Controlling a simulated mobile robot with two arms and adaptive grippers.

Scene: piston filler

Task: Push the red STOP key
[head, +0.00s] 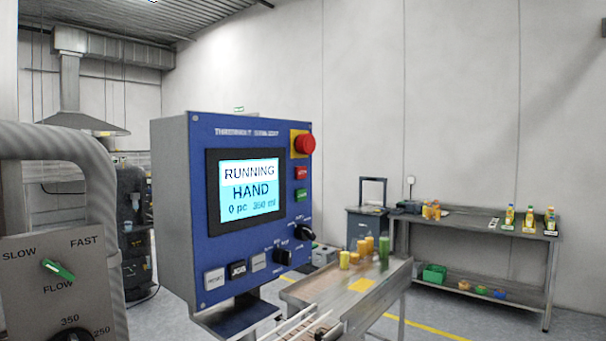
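The red STOP key (301,173) is a small square key on the right side of the blue control panel (172,200). It sits just below the red mushroom button (305,144) on its yellow plate and just above a green key (302,195). Its lettering is too small to read surely. The panel's screen (249,190) reads RUNNING, HAND, 0 pc, 350 ml. Neither of my grippers shows in the head view.
A grey box with a green FLOW knob (58,270) and a thick grey pipe (80,150) stand close at left. A metal table (330,290) with yellow and green containers stands behind the panel. A workbench (480,222) with bottles stands at back right.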

